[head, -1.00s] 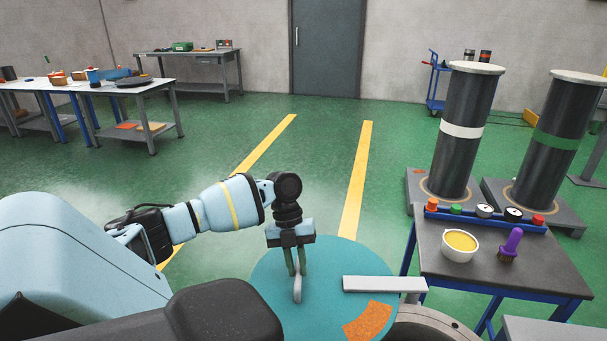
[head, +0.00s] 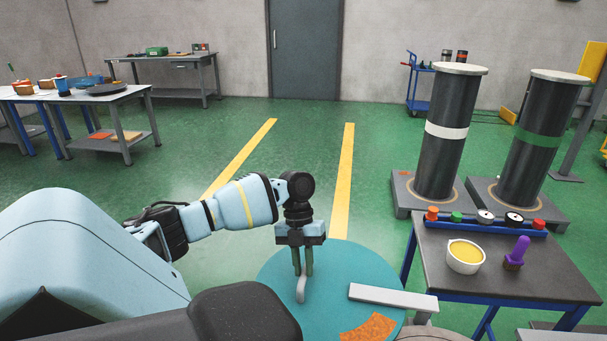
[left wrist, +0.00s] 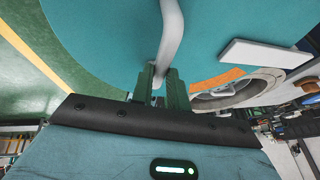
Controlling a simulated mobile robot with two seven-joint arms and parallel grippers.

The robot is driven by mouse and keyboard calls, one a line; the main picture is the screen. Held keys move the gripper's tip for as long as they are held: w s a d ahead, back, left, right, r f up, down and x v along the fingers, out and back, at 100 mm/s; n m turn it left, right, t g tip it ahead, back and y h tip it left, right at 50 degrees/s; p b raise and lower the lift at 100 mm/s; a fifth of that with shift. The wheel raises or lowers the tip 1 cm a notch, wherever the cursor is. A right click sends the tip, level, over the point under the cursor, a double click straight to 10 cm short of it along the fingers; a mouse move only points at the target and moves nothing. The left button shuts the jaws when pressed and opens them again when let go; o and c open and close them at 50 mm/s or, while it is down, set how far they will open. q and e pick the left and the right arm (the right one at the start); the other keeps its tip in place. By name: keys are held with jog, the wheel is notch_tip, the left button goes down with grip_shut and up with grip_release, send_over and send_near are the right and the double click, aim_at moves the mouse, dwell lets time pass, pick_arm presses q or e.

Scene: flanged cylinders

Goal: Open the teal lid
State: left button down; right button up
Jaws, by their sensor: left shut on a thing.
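The teal lid (head: 350,270) is a wide round disc at the bottom centre of the head view, with an orange patch (head: 370,328) and a grey bar handle (head: 300,291). My left gripper (head: 303,270) points down and is shut on the handle. In the left wrist view the fingers (left wrist: 158,88) close around the curved handle (left wrist: 170,35) over the lid (left wrist: 110,45). A pale flat bar (head: 393,298) reaches from the lid to the right. A round grey flange (left wrist: 238,92) shows partly beside the lid; the lid hides much of it. My right gripper is not in view.
A small table (head: 540,277) at the right holds a white bowl (head: 465,257), a purple-handled tool (head: 516,254) and a row of gauges and knobs. Two tall dark cylinders (head: 442,150) stand behind it. The green floor ahead and left of the lid is open.

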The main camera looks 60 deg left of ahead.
pick_arm(q)
jog(key=shift+w+a, duration=0.2)
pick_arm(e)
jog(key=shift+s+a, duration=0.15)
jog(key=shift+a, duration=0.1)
pick_arm(q)
jog(key=c, duration=1.4)
grip_release()
jog(key=shift+o, duration=0.2)
jog(key=v, duration=0.7)
jog(key=shift+r+b, duration=0.4)
jog(key=shift+b, duration=0.05)
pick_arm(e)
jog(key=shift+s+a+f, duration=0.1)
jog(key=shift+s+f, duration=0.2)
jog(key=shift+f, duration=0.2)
pick_arm(q)
jog(key=shift+w+a, duration=0.15)
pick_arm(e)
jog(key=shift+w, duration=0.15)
